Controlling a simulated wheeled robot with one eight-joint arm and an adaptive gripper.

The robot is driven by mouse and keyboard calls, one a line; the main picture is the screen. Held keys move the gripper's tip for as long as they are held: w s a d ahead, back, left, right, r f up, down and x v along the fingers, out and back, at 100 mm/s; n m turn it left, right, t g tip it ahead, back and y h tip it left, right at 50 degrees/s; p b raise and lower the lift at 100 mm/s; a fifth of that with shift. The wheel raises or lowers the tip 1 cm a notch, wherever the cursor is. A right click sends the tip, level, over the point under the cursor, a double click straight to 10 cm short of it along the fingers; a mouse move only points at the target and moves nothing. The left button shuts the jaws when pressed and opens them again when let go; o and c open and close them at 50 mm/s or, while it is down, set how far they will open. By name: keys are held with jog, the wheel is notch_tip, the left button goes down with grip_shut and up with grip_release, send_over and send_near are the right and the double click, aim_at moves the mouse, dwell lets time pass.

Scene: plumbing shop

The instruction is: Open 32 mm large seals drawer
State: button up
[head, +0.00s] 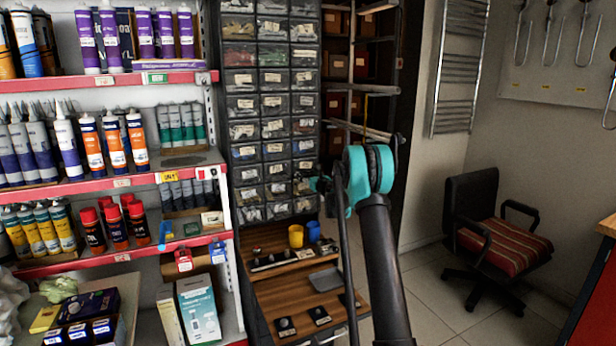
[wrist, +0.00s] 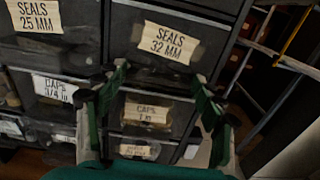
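The "SEALS 32 MM" drawer (wrist: 195,50) is at the upper middle of the wrist view, a dark, clear-fronted drawer with a cream label. It looks closed in the cabinet. My gripper (wrist: 158,78) is open, its two green fingers spread below and to either side of that label. Nothing shows between the fingers except drawer fronts; I cannot tell whether the fingertips touch the drawer. In the head view my gripper (head: 320,184) is at the lower right of the drawer cabinet (head: 234,135), partly hidden by my arm. Labels there are too small to read.
A "SEALS 25 MM" drawer (wrist: 50,45) is to the left, and a "CAPS" drawer (wrist: 150,112) is below. Shelves of cartridges (head: 110,140) are left; a chair (head: 495,235) is right.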

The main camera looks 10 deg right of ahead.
jog(key=c, duration=1.2)
jog(key=v, duration=1.4)
jog(key=shift+s, duration=0.2)
jog(key=shift+d, duration=0.1)
jog(key=o, duration=1.7)
jog(key=v, duration=1.2)
jog(key=shift+r, duration=0.1)
